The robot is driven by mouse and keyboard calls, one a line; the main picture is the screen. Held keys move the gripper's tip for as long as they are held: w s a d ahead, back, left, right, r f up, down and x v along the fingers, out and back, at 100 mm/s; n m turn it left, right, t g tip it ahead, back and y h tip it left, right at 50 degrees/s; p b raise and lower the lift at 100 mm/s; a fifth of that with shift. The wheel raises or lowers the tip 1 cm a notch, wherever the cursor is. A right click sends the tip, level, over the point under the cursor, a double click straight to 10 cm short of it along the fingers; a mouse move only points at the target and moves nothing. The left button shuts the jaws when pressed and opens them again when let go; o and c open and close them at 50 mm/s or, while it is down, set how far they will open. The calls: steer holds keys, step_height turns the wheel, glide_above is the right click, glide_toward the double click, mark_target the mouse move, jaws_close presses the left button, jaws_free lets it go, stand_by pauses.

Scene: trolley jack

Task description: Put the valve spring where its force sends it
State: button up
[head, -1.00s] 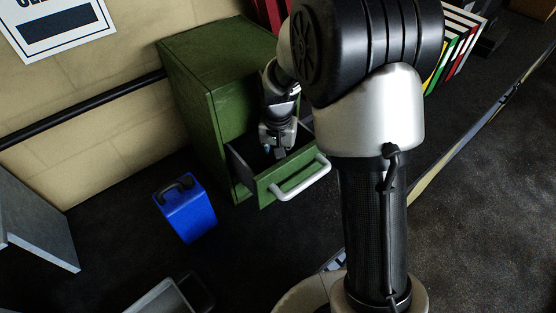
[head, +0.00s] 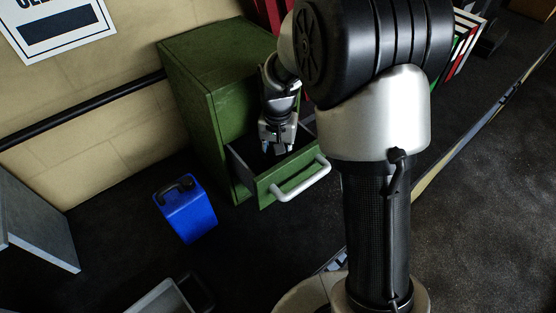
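My gripper (head: 278,147) points down over the open drawer (head: 262,191) of the green cabinet (head: 196,100). Its fingers look spread apart, and I see nothing held between them. The drawer has a pale grey handle (head: 302,180) on its front. The drawer's inside is dark and partly hidden by my gripper. I cannot make out the valve spring in this view.
A blue canister (head: 186,210) stands on the dark floor left of the cabinet. A grey tray (head: 160,300) is at the bottom edge. A grey panel (head: 35,225) is at the far left. Coloured upright items (head: 465,45) stand at the upper right. The right floor is clear.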

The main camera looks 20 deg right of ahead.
mark_target(278, 158)
step_height(278, 158, up, 10)
steer(key=p, duration=0.1)
steer(key=s+r+n+t, duration=0.2)
steer(key=s+r, duration=0.7)
steer(key=s, duration=0.2)
steer(key=s+n+t, duration=0.2)
steer(key=s+n, duration=0.1)
steer(key=s, duration=1)
steer(key=shift+t, duration=0.3)
step_height(278, 158, down, 14)
steer(key=b, duration=1.4)
steer(key=shift+f, duration=0.15)
